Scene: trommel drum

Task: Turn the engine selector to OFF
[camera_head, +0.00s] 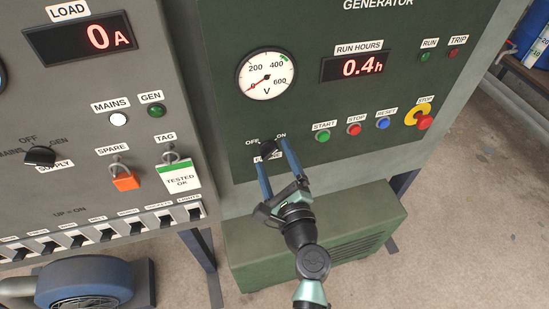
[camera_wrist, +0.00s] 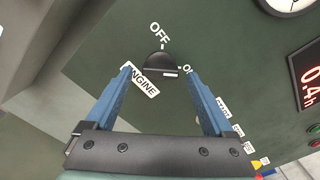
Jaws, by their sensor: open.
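The engine selector (camera_head: 268,148) is a black rotary knob on the dark green generator panel, with OFF at its upper left and ON at its upper right. The knob (camera_wrist: 160,62) also shows in the wrist view, where a pale mark on it lies on the ON side, so it appears set to ON. In the wrist view the fingertips (camera_wrist: 158,73) straddle the knob's lower edge; contact cannot be told.
START (camera_head: 322,136), STOP (camera_head: 354,130) and RESET (camera_head: 383,124) buttons and a red emergency stop (camera_head: 424,122) lie to the right. A voltmeter (camera_head: 266,75) sits above. The left grey panel has a supply selector (camera_head: 40,156), padlock (camera_head: 125,180) and tag (camera_head: 181,177).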

